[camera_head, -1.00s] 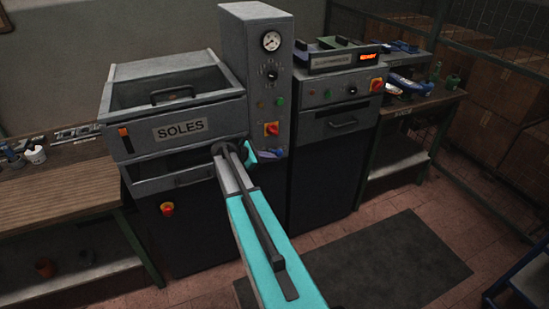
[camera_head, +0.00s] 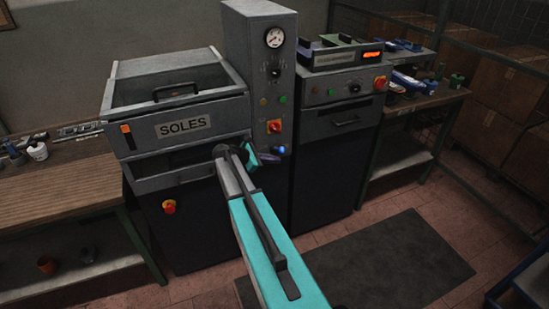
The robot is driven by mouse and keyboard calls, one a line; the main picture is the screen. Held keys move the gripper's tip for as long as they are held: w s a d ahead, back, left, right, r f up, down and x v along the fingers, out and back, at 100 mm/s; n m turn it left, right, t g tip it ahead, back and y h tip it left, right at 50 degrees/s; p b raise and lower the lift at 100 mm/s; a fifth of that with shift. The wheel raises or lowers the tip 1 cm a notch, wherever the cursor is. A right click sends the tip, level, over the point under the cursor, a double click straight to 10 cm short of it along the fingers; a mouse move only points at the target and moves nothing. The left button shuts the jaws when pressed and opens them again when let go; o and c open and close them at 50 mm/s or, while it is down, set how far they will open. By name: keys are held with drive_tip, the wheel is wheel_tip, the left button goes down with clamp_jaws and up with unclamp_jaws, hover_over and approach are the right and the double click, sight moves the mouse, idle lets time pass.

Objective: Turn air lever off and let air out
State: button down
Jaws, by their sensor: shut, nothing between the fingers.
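The sole press labelled SOLES has a grey control column (camera_head: 258,60) on its right side, with a pressure gauge (camera_head: 274,38) at the top. A small blue lever or knob (camera_head: 280,150) shows low on the column, below the red and yellow switch (camera_head: 274,127); it looks like the air lever, but its exact position is too small to tell. My gripper (camera_head: 267,158) is shut and empty at the end of my teal arm, right beside the blue part. My wrist hides most of it, and I cannot tell whether it touches the lever.
The SOLES unit (camera_head: 183,127) stands left of the column. A second grey machine (camera_head: 340,115) with a lit display stands to the right. A wooden bench (camera_head: 60,190) is at the left and another bench (camera_head: 430,101) at the right. A dark mat (camera_head: 390,262) lies on open floor.

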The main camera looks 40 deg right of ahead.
drive_tip(key=f+b+v, duration=0.1)
drive_tip(key=b+v, duration=0.1)
drive_tip(key=v, duration=0.7)
drive_tip(key=shift+w+a+b, duration=0.25)
drive_tip(key=shift+a+b, duration=0.05)
drive_tip(key=shift+a, duration=0.1)
drive_tip(key=shift+r, duration=0.1)
drive_tip(key=s+a+f+n+y, duration=0.1)
drive_tip(key=s+a+f, duration=0.5)
drive_tip(key=f, duration=0.3)
drive_tip(key=s+a+f+g+y, duration=0.1)
drive_tip(key=s+a+f, duration=0.45)
drive_tip(key=f, duration=0.45)
drive_tip(key=s+a+f+n+y, duration=0.1)
drive_tip(key=s+a+f, duration=0.55)
drive_tip(key=f, duration=0.25)
drive_tip(key=s+a+f+m+g+y, duration=0.1)
drive_tip(key=s+a+f+m+y, duration=0.3)
drive_tip(key=s+a+m, duration=0.3)
drive_tip(key=s+a+f+m+g+y, duration=0.1)
drive_tip(key=s+a+f+m+y, duration=0.4)
drive_tip(key=s+a, duration=0.8)
drive_tip(key=s+m, duration=0.2)
drive_tip(key=shift+s+a+f+m, duration=0.3)
drive_tip(key=shift+a+f+m, duration=0.05)
drive_tip(key=shift+a+m, duration=0.05)
